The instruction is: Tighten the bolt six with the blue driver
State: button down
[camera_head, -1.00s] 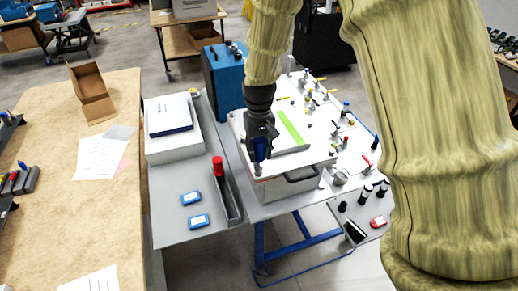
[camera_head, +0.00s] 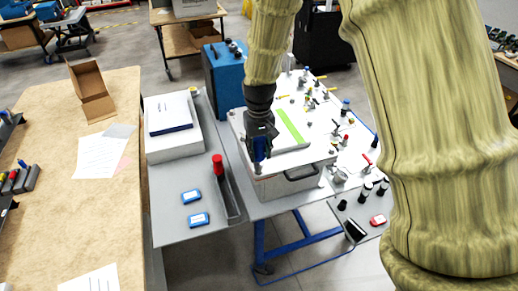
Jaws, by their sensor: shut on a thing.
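My gripper (camera_head: 260,152) is shut on the blue driver (camera_head: 261,150) and points straight down. It is over the near left corner of the white-topped analyser (camera_head: 290,168), which carries a bright green strip (camera_head: 290,127). The driver stands upright between the jaws, and its lower end is at or just above the top plate near that corner. The bolt under it is too small to tell, and I cannot see whether the tip touches it.
A red-handled driver (camera_head: 217,166) stands in a grey holder (camera_head: 232,200) to the left. Several small parts cover the white board at right.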

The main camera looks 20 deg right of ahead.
jog(key=shift+f+b, duration=0.35)
jog(key=shift+f, duration=0.45)
dwell(0.6)
jog(key=c, duration=1.6)
grip_release()
grip_shut()
jog(key=m+p, duration=0.1)
jog(key=m, duration=0.1)
jog(key=shift+r+m, duration=0.1)
jog(key=shift+m, duration=0.3)
jog(key=m, duration=0.2)
jog(key=shift+a+m, duration=0.1)
jog(key=shift+m, duration=0.2)
jog(key=m, duration=0.2)
jog(key=shift+m, duration=0.3)
jog(key=m, duration=0.5)
jog(key=shift+w, duration=0.1)
jog(key=m, duration=0.4)
